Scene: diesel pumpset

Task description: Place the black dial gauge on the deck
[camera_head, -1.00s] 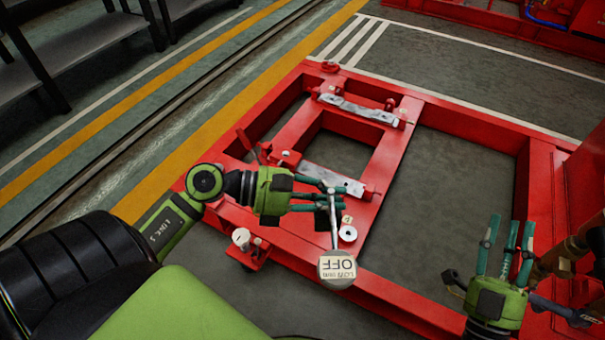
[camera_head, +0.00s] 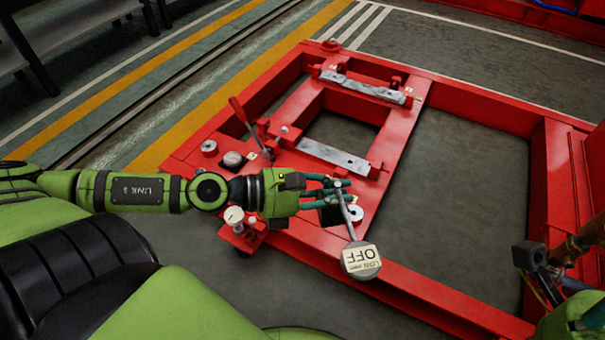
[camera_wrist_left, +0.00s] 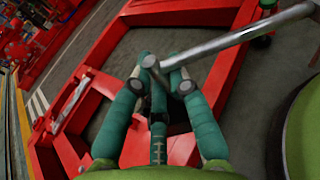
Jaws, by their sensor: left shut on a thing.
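My left gripper (camera_head: 338,187) is shut on a metal rod tool (camera_head: 349,220) above the red deck (camera_head: 290,215). The rod ends in a round grey head (camera_head: 361,261) with a pale label reading OFF, hanging toward the deck's near edge. In the left wrist view the fingers (camera_wrist_left: 160,75) close on the rod (camera_wrist_left: 245,35), which runs to the upper right. Whether this is the dial gauge I cannot tell, as no black dial shows. My right gripper's fingers are out of view.
Two metal bars (camera_head: 335,158) cross the frame, and a red lever (camera_head: 240,115) stands at left. A white-topped knob (camera_head: 234,216) is near. Large openings (camera_head: 450,200) show floor.

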